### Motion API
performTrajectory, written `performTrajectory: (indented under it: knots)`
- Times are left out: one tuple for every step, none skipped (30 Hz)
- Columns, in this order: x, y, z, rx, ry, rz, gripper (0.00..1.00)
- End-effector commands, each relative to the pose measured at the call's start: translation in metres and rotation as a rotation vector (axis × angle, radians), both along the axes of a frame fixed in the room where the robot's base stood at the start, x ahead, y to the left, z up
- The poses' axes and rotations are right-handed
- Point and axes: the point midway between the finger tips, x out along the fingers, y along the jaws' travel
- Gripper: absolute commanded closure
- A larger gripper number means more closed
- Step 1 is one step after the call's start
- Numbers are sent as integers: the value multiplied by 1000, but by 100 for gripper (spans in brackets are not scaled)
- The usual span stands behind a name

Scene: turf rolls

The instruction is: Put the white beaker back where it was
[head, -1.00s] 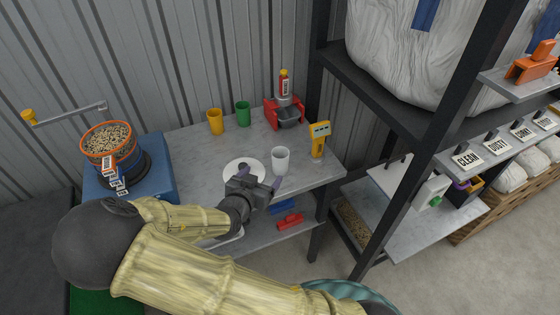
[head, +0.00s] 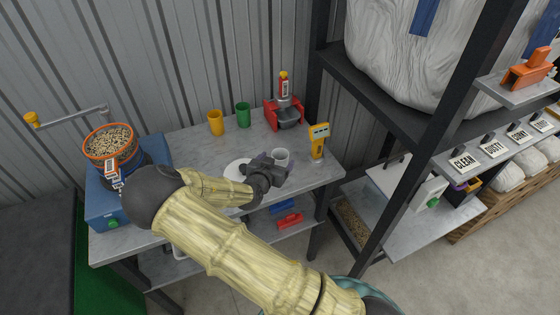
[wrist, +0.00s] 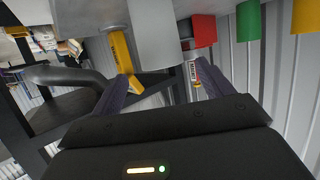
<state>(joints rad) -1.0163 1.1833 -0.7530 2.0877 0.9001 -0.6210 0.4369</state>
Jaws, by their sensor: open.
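The white beaker (head: 281,155) stands upright on the grey bench top (head: 190,150), to the right of a flat white disc (head: 233,170). My gripper (head: 272,163) is low over the bench, just in front of the beaker, and partly hides it in the head view. In the wrist view my gripper (wrist: 163,72) is open. The pale beaker (wrist: 153,38) shows there beyond and between the two purple fingers, and I cannot tell whether they touch it.
A yellow handheld meter (head: 319,141) stands to the right of the beaker. A red device (head: 284,112), a green cup (head: 243,114) and a yellow cup (head: 215,122) stand along the back. A blue machine with a grain bowl (head: 108,146) is at left. A black shelf post (head: 405,150) rises at right.

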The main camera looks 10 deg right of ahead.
Motion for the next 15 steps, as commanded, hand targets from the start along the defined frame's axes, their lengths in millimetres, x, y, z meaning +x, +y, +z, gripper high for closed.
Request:
performTrajectory:
  knots:
    - [2, -1, -1, 0, 0, 1, 21]
    - [3, -1, -1, 0, 0, 1, 21]
    - [4, -1, -2, 1, 1, 1, 21]
    - [3, -1, -2, 1, 1, 1, 21]
    - [3, -2, -2, 1, 0, 0, 21]
    - [3, -2, -2, 1, 1, -1, 21]
    - [3, -3, -2, 1, 0, -1, 21]
    - [3, -3, -2, 1, -1, -3, 21]
    - [4, -4, -2, 1, 0, -4, 21]
    - [4, -4, -2, 0, 0, -4, 21]
    - [4, -5, -2, 0, 0, -4, 21]
    - [5, -5, -2, 0, 0, -4, 21]
    - [6, -5, -3, 0, 0, -4, 21]
    - [8, -6, -4, -1, 0, -3, 21]
    - [11, -6, -5, -1, 1, -2, 21]
